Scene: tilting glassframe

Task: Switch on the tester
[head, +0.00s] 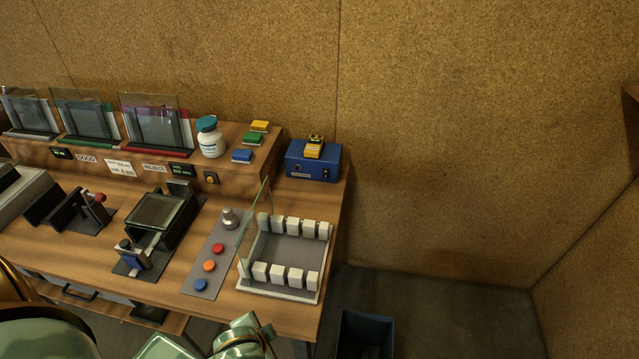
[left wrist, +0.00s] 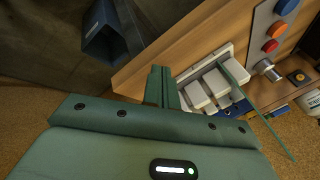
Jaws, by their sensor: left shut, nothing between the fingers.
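The tester appears to be the blue box (head: 300,172) at the back right of the bench. Its front has a pale label and a small dark switch (head: 326,174), whose position is too small to tell. A yellow and black object (head: 315,147) sits on its top. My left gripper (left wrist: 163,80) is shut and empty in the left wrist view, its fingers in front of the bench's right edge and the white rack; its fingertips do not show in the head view. A blue patch beyond the rack there is mostly hidden. My right gripper is not in view.
A white-blocked rack (head: 281,291) with a tilted glass pane (head: 255,226) stands in front of the blue box. Left of it is a grey button panel (head: 221,262). A dark bin (head: 364,335) stands on the floor.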

